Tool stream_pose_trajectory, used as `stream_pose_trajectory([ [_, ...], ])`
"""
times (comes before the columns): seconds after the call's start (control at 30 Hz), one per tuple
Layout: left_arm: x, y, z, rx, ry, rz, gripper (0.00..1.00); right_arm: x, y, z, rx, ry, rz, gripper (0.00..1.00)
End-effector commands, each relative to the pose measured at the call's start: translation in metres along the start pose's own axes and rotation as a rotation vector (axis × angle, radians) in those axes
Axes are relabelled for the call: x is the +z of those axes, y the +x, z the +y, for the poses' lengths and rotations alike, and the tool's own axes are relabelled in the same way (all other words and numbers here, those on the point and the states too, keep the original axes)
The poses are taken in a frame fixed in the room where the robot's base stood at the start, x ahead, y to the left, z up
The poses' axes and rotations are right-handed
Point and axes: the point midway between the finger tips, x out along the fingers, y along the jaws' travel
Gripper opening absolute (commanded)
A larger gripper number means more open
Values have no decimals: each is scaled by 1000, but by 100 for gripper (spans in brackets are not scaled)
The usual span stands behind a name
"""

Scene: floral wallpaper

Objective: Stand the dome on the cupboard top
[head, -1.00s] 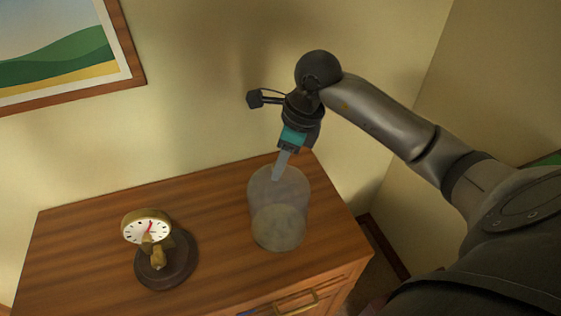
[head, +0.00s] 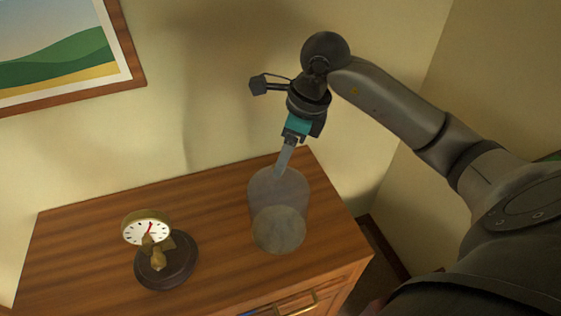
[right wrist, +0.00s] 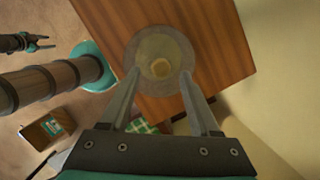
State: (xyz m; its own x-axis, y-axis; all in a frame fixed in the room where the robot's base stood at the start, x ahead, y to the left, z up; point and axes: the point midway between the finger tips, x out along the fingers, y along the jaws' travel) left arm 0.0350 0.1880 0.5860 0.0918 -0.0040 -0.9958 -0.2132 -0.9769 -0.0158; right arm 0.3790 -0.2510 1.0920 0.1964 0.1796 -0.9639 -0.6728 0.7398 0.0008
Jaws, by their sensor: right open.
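The dome (head: 277,208) is a clear, greyish glass cover standing upright on the cupboard top (head: 95,225), near its right end. My right gripper (head: 280,172) is above the dome, with its fingers pointing down at the dome's upper end. In the right wrist view the two fingers are spread (right wrist: 158,100), with the round dome (right wrist: 143,42) between and beyond their tips. Nothing is held. Whether a fingertip touches the dome cannot be told. A small knob-like shape shows at the dome's middle in that view. My left gripper does not show in the head view.
A brass clock (head: 147,229) on a dark round base (head: 166,262) stands left of the dome on the cupboard top, with bare wood between them. A wall is close behind, with a framed picture (head: 60,50). A drawer with a brass handle (head: 300,303) is at the front.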

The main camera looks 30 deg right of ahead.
Motion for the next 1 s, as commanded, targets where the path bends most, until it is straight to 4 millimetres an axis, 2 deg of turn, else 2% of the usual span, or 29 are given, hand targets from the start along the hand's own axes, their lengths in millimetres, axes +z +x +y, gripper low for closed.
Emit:
stream_pose_trajectory([
  [0.03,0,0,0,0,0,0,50,1,-14,-2,-8,0,-3,63],
  [0.2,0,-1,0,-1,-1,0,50,0,-51,-2,-7,-1,-2,63],
  [0.4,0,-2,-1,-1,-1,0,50,1,-81,-1,-4,0,-3,63],
  [0.6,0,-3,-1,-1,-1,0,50,0,-91,0,-2,1,-1,63],
  [1.0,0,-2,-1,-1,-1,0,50,0,-91,0,-1,1,-1,63],
])
